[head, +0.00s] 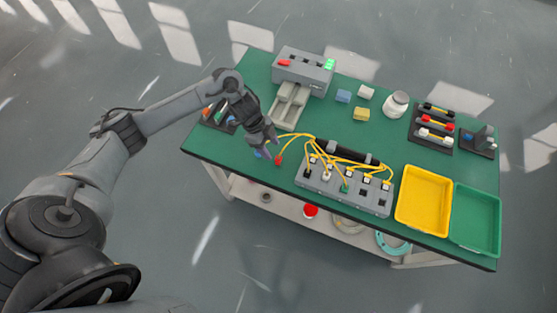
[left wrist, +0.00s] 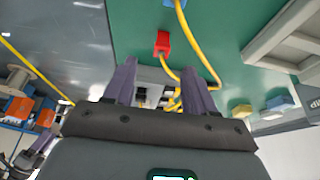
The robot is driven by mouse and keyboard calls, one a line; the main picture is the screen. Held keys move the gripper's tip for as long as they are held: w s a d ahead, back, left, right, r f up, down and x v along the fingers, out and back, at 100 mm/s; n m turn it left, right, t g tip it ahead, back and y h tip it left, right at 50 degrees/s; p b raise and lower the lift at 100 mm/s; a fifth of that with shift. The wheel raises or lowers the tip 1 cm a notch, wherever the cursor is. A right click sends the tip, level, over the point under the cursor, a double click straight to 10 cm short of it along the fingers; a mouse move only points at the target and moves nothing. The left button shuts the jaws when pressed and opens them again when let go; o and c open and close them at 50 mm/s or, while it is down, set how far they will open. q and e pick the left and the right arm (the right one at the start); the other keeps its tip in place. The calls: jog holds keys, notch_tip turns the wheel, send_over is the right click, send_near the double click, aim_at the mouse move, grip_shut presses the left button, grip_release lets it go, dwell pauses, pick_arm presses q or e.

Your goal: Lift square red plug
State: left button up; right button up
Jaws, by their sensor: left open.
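The square red plug (head: 278,160) lies on the green table near its front-left edge, on the end of a yellow cable. In the left wrist view the red plug (left wrist: 162,43) shows beyond the fingertips, roughly in line with the gap between them. My left gripper (head: 268,145) is just beside the plug and close above the table. In the left wrist view its two fingers (left wrist: 158,70) are apart with nothing held between them. A blue plug (left wrist: 184,20) on another yellow cable lies near the red one.
A grey socket block (head: 345,191) with several yellow cables stands right of the plug. A grey machine (head: 303,68) stands behind. A yellow tray (head: 424,200) and a green tray (head: 475,217) lie at the right. The table's front edge is close to the gripper.

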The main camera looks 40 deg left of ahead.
aim_at(278, 158)
pick_arm(q)
jog(key=b+x, duration=0.1)
jog(key=x, duration=0.7)
jog(key=shift+w, duration=0.15)
grip_shut()
jog(key=shift+r, duration=0.1)
